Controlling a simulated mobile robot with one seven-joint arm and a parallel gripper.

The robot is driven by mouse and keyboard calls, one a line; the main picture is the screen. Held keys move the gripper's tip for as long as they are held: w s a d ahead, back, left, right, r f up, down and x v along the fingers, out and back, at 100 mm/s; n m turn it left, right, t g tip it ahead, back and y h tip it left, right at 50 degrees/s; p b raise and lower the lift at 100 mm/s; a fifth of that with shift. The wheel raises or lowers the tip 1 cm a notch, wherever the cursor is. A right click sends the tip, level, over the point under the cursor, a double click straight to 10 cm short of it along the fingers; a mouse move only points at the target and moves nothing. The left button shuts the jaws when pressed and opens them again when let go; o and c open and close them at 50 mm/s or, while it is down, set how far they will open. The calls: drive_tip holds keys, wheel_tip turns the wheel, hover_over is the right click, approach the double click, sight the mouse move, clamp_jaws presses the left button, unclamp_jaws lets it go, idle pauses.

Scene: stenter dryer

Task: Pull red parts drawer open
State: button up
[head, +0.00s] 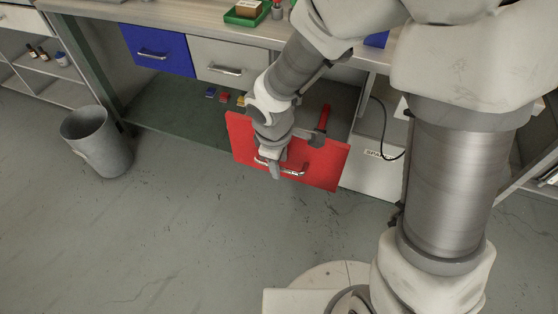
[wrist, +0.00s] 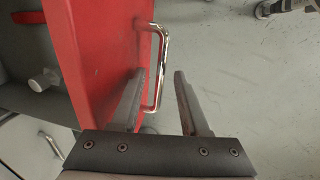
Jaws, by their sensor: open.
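The red parts drawer (head: 323,167) is pulled out from under the bench in the head view, and its inside shows behind the front. A red-handled item (head: 324,117) lies in it. In the wrist view the red drawer front (wrist: 95,45) stands at the left, with its chrome bar handle (wrist: 158,68) along its outer face. My gripper (head: 272,171) is at the handle. Its fingers (wrist: 168,82) are open, one on each side of the bar's lower part in the wrist view, and I cannot tell whether either touches it.
A blue drawer (head: 157,49) and a grey drawer (head: 228,64) are shut to the left under the bench. A grey bin (head: 97,142) stands on the floor at the left. The floor in front of the red drawer is clear.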

drive_tip(key=shift+r, duration=0.1)
drive_tip(key=s+r+p, duration=0.1)
drive_tip(key=r+p, duration=0.2)
drive_tip(key=r, duration=0.5)
drive_tip(key=s+a+r+p, duration=0.1)
drive_tip(key=s+r+p, duration=0.1)
drive_tip(key=r, duration=0.7)
drive_tip(key=shift+p, duration=0.85)
drive_tip(key=s+d+r+m+t+p, duration=0.1)
drive_tip(key=s+d+r+m+p, duration=0.3)
drive_tip(key=d+r+m, duration=0.3)
drive_tip(key=s+d+r+m+t+p, duration=0.2)
drive_tip(key=s+d+r+m+p, duration=0.2)
drive_tip(key=r, duration=1)
drive_tip(key=d+m+p, duration=0.2)
drive_tip(key=d+m, duration=0.1)
drive_tip(key=d, duration=0.1)
drive_tip(key=shift+s+d+r+t+y, duration=0.25)
drive_tip(key=shift+d+r+t+y, duration=0.05)
drive_tip(key=shift+d+y, duration=0.1)
